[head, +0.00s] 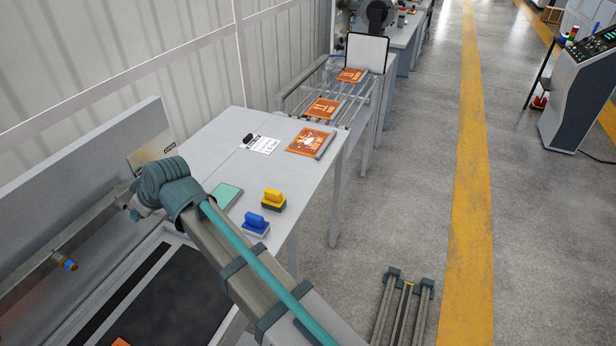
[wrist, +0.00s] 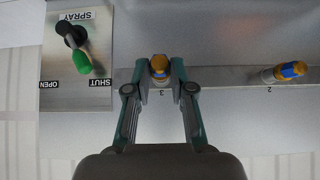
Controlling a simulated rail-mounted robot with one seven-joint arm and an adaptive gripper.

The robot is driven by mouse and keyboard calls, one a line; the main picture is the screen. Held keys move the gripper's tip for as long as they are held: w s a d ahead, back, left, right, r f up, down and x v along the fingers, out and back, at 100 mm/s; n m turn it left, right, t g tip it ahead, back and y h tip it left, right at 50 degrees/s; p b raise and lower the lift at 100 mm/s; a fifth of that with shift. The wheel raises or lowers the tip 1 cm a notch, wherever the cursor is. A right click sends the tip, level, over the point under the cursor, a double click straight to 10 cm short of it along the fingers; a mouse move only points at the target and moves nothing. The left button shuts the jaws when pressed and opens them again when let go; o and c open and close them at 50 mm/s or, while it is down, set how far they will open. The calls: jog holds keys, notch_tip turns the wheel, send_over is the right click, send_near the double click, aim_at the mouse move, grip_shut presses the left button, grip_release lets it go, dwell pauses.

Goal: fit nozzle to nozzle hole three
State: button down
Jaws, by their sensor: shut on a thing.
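In the wrist view the nozzle sits between the fingertips, over the grey rail, right by the mark "3". Nozzle hole three is hidden behind the nozzle and fingers, so I cannot tell whether the nozzle is seated in it or just in front. In the head view my gripper is mostly hidden by my arm.
A second nozzle (wrist: 290,70) sits on the rail by mark "2"; a nozzle also shows in the head view (head: 70,265). A spray valve with a green handle (wrist: 82,62) is left of my gripper. Stamps (head: 273,200) stand on the white table (head: 215,150).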

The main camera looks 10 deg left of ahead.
aim_at(131, 209)
jog(key=shift+w+a, duration=0.25)
jog(key=shift+a, duration=0.55)
jog(key=shift+w+a, duration=0.2)
jog(key=shift+a, duration=0.55)
dwell(0.9)
jog(key=c, duration=0.9)
grip_release()
